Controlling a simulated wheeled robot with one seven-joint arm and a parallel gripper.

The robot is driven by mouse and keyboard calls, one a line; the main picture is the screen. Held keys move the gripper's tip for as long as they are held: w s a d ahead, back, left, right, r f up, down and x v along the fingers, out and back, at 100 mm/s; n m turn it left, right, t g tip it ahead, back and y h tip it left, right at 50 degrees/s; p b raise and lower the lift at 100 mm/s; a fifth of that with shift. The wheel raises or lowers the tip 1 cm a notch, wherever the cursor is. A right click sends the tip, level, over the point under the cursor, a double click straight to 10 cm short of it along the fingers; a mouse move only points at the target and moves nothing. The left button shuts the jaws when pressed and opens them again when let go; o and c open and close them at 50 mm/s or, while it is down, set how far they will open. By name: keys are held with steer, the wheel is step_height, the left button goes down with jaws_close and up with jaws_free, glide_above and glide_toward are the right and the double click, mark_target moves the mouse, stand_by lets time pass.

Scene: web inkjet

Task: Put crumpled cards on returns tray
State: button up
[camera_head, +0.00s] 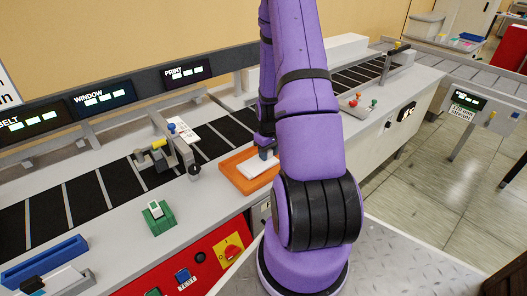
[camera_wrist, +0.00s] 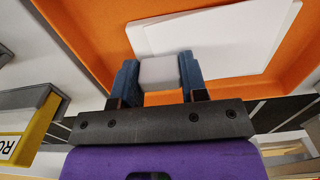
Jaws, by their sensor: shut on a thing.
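My gripper (camera_wrist: 158,80) is low over the orange returns tray (camera_head: 233,164), its blue fingers shut on a small pale grey block-like piece (camera_wrist: 158,72). I cannot tell whether this piece is a crumpled card, or whether it touches what lies beneath. Flat white cards (camera_wrist: 225,45) lie in the orange tray (camera_wrist: 85,35), beyond and right of the fingers in the wrist view. In the head view the white cards (camera_head: 262,168) show beside the blue fingertips (camera_head: 268,151). My arm hides the tray's right part there.
The dark conveyor belt (camera_head: 85,197) runs behind the tray, with a sensor bracket (camera_head: 178,145) over it and a white card (camera_head: 184,133) by the bracket. A red control panel (camera_head: 205,262) is below.

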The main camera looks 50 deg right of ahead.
steer(key=shift+s+f, duration=0.1)
steer(key=shift+f, duration=0.05)
steer(key=o, duration=0.9)
